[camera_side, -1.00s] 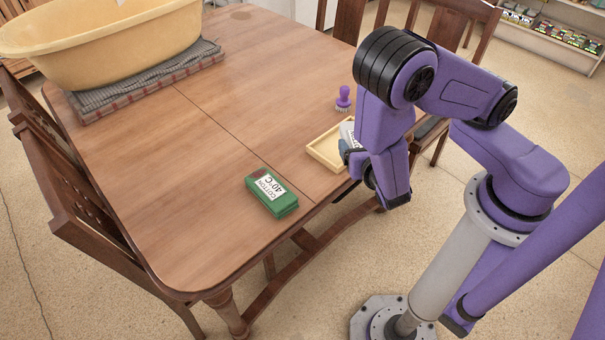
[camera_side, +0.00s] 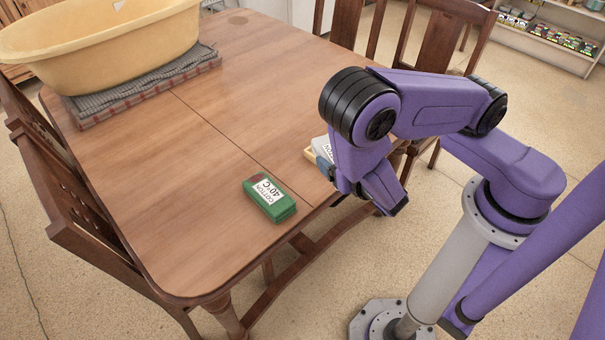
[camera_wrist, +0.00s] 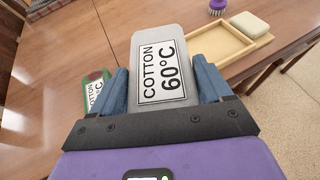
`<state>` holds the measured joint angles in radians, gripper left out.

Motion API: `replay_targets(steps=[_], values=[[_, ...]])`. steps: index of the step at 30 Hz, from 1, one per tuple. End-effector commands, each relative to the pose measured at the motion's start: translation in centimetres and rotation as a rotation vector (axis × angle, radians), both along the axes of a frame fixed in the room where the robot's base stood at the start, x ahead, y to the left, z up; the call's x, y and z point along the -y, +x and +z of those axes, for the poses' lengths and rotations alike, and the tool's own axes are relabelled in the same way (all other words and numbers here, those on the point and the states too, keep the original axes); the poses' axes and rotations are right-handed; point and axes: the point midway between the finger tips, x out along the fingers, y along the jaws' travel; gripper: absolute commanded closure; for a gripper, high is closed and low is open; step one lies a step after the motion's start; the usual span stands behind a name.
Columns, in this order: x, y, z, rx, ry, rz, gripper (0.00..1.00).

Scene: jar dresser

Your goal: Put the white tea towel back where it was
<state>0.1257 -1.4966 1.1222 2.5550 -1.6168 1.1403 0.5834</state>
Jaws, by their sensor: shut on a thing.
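In the side view a small part of the towel (camera_side: 322,148) shows beside my gripper (camera_side: 326,170), near the table edge; my arm hides the rest. The towel appears held above the table, though the exact gap is unclear. A green folded towel (camera_side: 269,198) labelled "COTTON 40°C" lies on the table to the left; it also shows in the wrist view (camera_wrist: 85,100).
A shallow wooden tray (camera_wrist: 198,48) lies beyond the towel, with a cream block (camera_wrist: 249,24) at its right end and a purple-handled brush (camera_wrist: 217,6) behind. A yellow tub (camera_side: 100,45) stands on a checked cloth (camera_side: 150,88). The middle of the table (camera_side: 190,150) is clear.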

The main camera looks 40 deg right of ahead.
Motion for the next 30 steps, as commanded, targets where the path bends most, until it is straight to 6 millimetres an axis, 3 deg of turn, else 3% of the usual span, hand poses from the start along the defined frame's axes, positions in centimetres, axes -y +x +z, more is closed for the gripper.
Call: replay_targets(steps=[4, 11, 18, 30], values=[[-0.1, 0.7, -0.4, -0.002, 0.001, -0.002, 0.53], [-0.9, 4.9, -2.3, 0.000, 0.006, -0.009, 0.53], [-1.5, 8.0, -5.9, 0.000, 0.002, -0.004, 0.53], [-2.0, 10.0, -8.9, -0.002, 0.000, -0.001, 0.53]])
